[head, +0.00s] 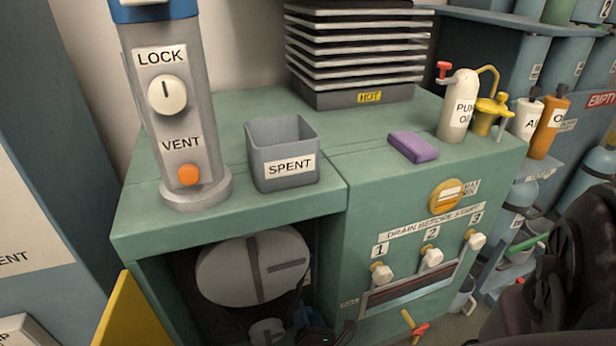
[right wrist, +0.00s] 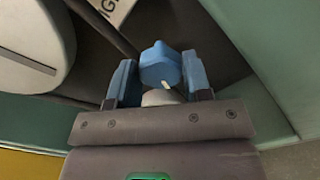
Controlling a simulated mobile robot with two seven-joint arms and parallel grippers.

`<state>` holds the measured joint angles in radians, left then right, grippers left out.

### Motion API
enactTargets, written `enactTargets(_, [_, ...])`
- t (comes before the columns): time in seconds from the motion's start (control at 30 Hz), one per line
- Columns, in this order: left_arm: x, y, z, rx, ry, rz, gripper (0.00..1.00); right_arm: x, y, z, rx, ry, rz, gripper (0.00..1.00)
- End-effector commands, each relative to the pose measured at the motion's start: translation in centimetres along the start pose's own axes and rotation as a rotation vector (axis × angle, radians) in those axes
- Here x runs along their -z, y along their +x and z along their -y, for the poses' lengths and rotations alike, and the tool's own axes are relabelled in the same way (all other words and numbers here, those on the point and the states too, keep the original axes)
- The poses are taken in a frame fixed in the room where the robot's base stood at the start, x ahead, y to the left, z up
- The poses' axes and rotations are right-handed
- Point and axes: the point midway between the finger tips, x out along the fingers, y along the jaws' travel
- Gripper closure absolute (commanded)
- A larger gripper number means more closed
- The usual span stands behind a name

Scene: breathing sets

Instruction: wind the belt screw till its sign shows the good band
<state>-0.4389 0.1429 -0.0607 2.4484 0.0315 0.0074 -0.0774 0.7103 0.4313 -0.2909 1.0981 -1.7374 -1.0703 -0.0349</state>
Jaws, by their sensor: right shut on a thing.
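In the right wrist view a blue lobed knob (right wrist: 160,62) with a small white mark, which I take for the belt screw, sits between the two blue fingers of my right gripper (right wrist: 158,80). The gripper is shut on it. In the head view my right gripper (head: 315,328) is low in the dark bay under the bench; the knob cannot be made out there. A large pale slotted wheel (head: 228,273) is in the bay, and its edge shows in the right wrist view (right wrist: 30,40). My left gripper is not in view.
The green bench top (head: 225,225) carries a grey SPENT bin (head: 268,177), a LOCK/VENT column (head: 190,110), and a purple block (head: 413,147). Numbered drain taps (head: 431,257) line the front panel. A yellow panel (head: 135,312) stands left of the bay.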

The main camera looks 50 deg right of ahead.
Motion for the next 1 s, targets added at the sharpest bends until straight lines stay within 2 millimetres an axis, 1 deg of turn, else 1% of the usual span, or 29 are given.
enactTargets(0.3, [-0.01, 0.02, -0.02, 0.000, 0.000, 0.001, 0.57, -0.05, 0.09, -0.02, -0.001, 0.000, 0.002, 0.79])
enactTargets(0.33, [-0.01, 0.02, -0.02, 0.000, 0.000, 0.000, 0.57, -0.05, 0.09, -0.02, -0.001, 0.000, 0.002, 0.50])
enactTargets(0.47, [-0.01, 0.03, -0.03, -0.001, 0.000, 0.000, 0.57, -0.04, 0.08, -0.02, -0.001, 0.000, 0.001, 0.30])
enactTargets(1.0, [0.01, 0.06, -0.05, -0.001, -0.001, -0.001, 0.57, -0.08, 0.05, 0.09, 0.000, -0.001, 0.001, 0.29])
